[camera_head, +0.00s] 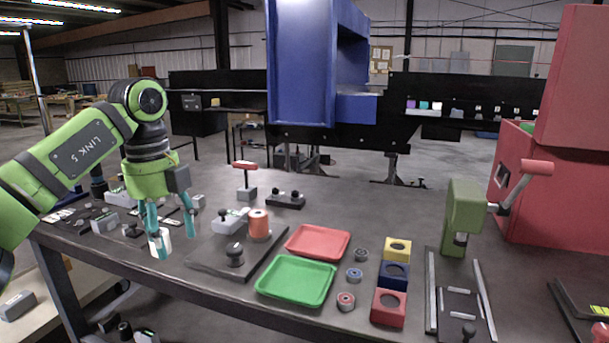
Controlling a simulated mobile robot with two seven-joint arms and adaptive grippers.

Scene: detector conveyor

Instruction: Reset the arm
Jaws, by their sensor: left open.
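My left arm, green and black, comes in from the left. Its gripper (174,232) points down over the left part of the grey table (225,295), with its teal fingers apart. A small white cylinder (165,243) shows right by the nearer finger, which partly hides it. I cannot tell whether they touch. My right arm and gripper are out of view.
Right of the gripper are a dark plate with an orange spool (259,225), a green tray (296,281), a red tray (318,242), yellow, blue and red blocks, and a green press (464,215). A blue machine (300,60) and red box (550,195) stand beyond.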

